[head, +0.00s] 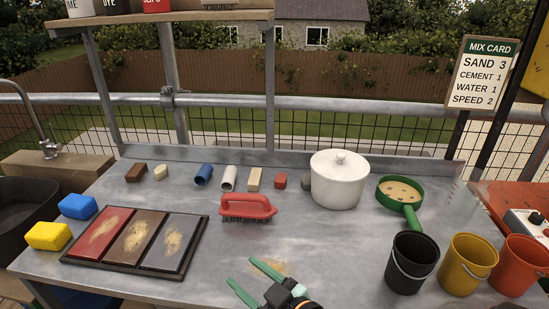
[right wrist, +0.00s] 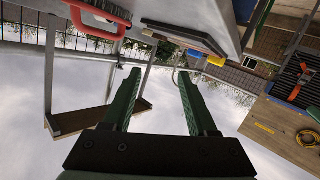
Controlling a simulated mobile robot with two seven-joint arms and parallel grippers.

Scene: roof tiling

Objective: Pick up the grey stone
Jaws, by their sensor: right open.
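My right gripper (head: 250,277) is at the front middle of the metal table, open and empty, its green fingers apart. In the right wrist view the gripper (right wrist: 158,78) also shows open, with only sky between the fingers. A small greyish lump (head: 306,181) shows at the left side of the white lidded pot (head: 339,182); I cannot tell whether it is the grey stone or a pot handle. A green sieve (head: 400,191) right of the pot holds sand with small lumps. My left gripper is out of view.
A red brush (head: 247,207) lies mid-table, behind the gripper. A three-panel tray (head: 75,259) is at left. Black (head: 411,263), yellow (head: 465,264) and orange buckets (head: 519,265) stand at right.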

